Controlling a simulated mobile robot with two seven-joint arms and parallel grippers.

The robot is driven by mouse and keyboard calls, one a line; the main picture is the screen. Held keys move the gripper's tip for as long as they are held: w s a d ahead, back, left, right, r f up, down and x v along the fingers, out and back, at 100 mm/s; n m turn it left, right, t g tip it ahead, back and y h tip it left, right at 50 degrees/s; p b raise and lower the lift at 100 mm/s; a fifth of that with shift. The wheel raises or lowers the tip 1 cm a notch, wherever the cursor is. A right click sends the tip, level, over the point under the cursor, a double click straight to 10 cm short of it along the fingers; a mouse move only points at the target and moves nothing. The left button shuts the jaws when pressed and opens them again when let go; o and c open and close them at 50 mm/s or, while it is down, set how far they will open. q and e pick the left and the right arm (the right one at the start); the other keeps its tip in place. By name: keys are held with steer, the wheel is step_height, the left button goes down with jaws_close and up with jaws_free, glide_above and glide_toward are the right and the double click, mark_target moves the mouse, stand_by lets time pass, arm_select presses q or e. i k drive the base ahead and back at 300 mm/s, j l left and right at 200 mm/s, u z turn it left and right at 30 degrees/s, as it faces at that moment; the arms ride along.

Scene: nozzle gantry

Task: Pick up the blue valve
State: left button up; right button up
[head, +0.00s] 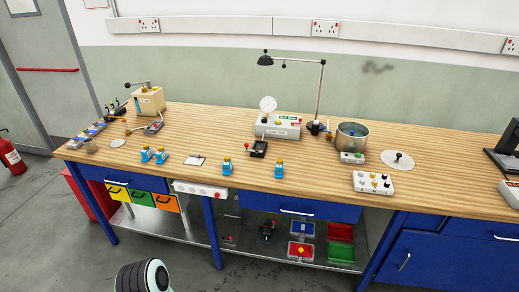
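Several small blue valves with yellow-orange tops stand upright on the wooden workbench (330,185). Two stand close together left of the middle, one blue valve (146,155) and another (161,157) just right of it. A third blue valve (227,168) stands near the front edge at the middle. Another blue valve (279,171) stands to its right, also near the front edge. They look alike at this size. Neither of my grippers is in view. A rounded white and black part at the bottom edge appears to be mine.
A leak test box (277,126) with a gauge, a lamp (320,95), a metal pot (351,137) and a white block with knobs (373,184) stand on the bench. A small white card (195,160) lies between the valves. Coloured bins are below. Floor in front is clear.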

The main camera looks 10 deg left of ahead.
mark_target(227, 167)
steer(key=z, duration=0.6)
steer(key=j+z, duration=0.9)
steer(key=z, duration=0.2)
steer(key=k+j+z, duration=0.15)
steer(key=j, duration=0.2)
steer(key=k+j+z, duration=0.15)
steer(key=j, duration=0.15)
steer(key=k+j+z, duration=0.15)
steer(key=j, duration=0.15)
steer(key=i+j, duration=0.05)
